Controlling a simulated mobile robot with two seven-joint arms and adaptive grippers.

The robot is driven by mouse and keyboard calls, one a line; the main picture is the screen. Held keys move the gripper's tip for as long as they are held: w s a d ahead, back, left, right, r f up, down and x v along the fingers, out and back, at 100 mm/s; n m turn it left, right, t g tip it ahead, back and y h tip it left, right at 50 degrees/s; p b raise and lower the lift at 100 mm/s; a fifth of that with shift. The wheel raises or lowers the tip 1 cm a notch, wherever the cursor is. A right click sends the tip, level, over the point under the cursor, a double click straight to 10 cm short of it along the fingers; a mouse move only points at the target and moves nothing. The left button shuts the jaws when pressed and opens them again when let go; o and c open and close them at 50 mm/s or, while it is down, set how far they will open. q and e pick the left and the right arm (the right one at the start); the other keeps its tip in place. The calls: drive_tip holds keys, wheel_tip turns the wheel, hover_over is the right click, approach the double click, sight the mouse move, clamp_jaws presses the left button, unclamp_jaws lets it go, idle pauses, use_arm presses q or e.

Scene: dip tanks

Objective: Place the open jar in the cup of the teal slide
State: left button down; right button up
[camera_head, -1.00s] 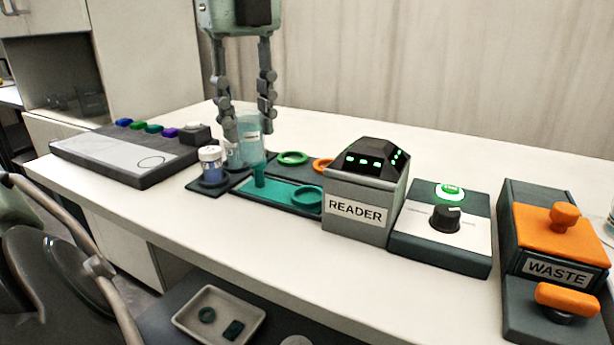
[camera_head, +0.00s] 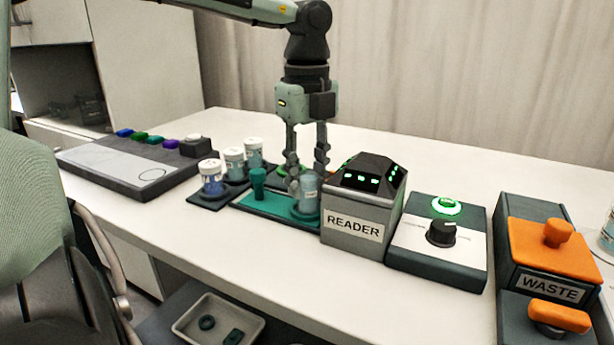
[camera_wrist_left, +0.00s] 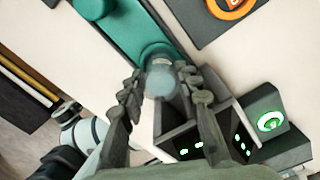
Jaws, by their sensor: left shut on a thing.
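The teal slide (camera_head: 268,204) lies on the bench left of the reader, with an upright teal knob (camera_head: 258,182) at its left end. My left gripper (camera_head: 307,188) points down over the slide's right end, shut on the pale blue open jar (camera_head: 309,194). The jar is upright at the ring-shaped cup (camera_head: 298,214), whose rim it partly hides; I cannot tell whether it rests on the bottom. My right gripper is not in view.
The reader box (camera_head: 357,213) stands close on the right of the cup. Three white-lidded jars, one blue (camera_head: 211,180), stand at the left. A dial box (camera_head: 440,240) and an orange-lidded waste box (camera_head: 548,248) are further right. The front bench strip is clear.

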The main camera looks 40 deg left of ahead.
use_arm(q)
drive_tip(key=shift+f, duration=0.3)
drive_tip(key=c, duration=1.1)
unclamp_jaws()
drive_tip(key=shift+r, duration=0.15)
wheel_tip(320, 180, up, 12)
